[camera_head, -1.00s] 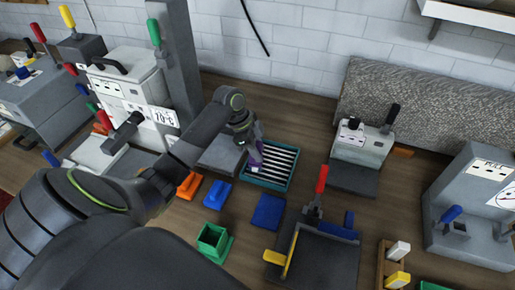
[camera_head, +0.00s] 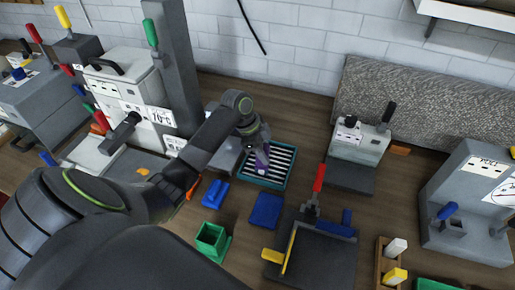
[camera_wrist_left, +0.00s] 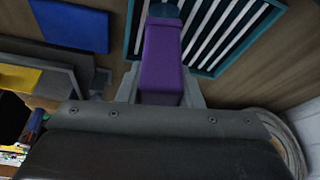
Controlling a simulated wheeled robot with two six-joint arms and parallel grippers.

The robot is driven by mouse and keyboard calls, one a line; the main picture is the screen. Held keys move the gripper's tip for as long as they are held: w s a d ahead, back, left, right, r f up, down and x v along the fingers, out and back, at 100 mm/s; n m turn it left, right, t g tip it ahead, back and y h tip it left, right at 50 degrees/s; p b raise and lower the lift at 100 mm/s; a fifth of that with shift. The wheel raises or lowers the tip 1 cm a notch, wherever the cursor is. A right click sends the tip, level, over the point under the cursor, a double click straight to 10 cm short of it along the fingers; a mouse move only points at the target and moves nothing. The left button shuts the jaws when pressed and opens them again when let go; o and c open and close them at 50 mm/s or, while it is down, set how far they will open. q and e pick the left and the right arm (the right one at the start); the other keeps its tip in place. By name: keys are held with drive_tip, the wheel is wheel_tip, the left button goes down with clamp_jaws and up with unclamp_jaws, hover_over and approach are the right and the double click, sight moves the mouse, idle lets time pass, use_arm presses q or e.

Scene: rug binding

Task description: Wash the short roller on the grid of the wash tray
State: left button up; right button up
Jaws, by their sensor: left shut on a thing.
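The wash tray (camera_head: 265,184) is a teal tray with a grid of pale bars, on the table near the middle of the head view. It also shows at the top of the left wrist view (camera_wrist_left: 133,30). My left gripper (camera_head: 259,147) is shut on the purple handle of the short roller (camera_head: 262,158), over the left part of the grid. In the left wrist view the purple handle (camera_wrist_left: 162,62) sits between the fingers. Its far end reaches the top edge over the tray, so the roller's head is mostly hidden. I cannot tell whether it touches the bars. My right gripper is out of view.
A blue pad (camera_head: 266,211), a blue block (camera_head: 216,193) and a green open box (camera_head: 211,238) lie in front of the tray. A dark board with a red-handled clamp (camera_head: 318,178) stands front right. A grey machine (camera_head: 359,143) stands right of the tray.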

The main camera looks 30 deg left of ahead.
use_arm(q)
drive_tip(key=shift+w+d+p, duration=0.1)
drive_tip(key=shift+d+p, duration=0.45)
drive_tip(key=shift+p, duration=0.55)
drive_tip(key=shift+s+a+f+p, duration=0.1)
drive_tip(key=shift+s+a+p, duration=0.15)
drive_tip(key=shift+a, duration=0.75)
drive_tip(key=shift+s+a+f+p, duration=0.15)
drive_tip(key=shift+s+a, duration=0.1)
drive_tip(key=shift+a, duration=0.75)
drive_tip(key=shift+w+d+r+p, duration=0.1)
drive_tip(key=shift+d+p, duration=0.05)
drive_tip(key=shift+d, duration=0.45)
drive_tip(key=shift+w+d+r+p, duration=0.1)
drive_tip(key=shift+d+p, duration=0.05)
drive_tip(key=shift+d, duration=0.45)
drive_tip(key=shift+w+d+p, duration=0.6)
drive_tip(key=shift+w+d, duration=0.15)
drive_tip(key=shift+d, duration=1.85)
drive_tip(key=shift+s+a+p, duration=0.25)
drive_tip(key=shift+a+p, duration=0.35)
drive_tip(key=shift+a, duration=0.4)
drive_tip(key=shift+s+a+p, duration=0.2)
drive_tip(key=shift+a+p, duration=0.4)
drive_tip(key=shift+a, duration=0.4)
drive_tip(key=shift+w+d, duration=0.25)
drive_tip(key=shift+d, duration=0.75)
drive_tip(key=shift+w+d, duration=0.2)
drive_tip(key=shift+d, duration=0.8)
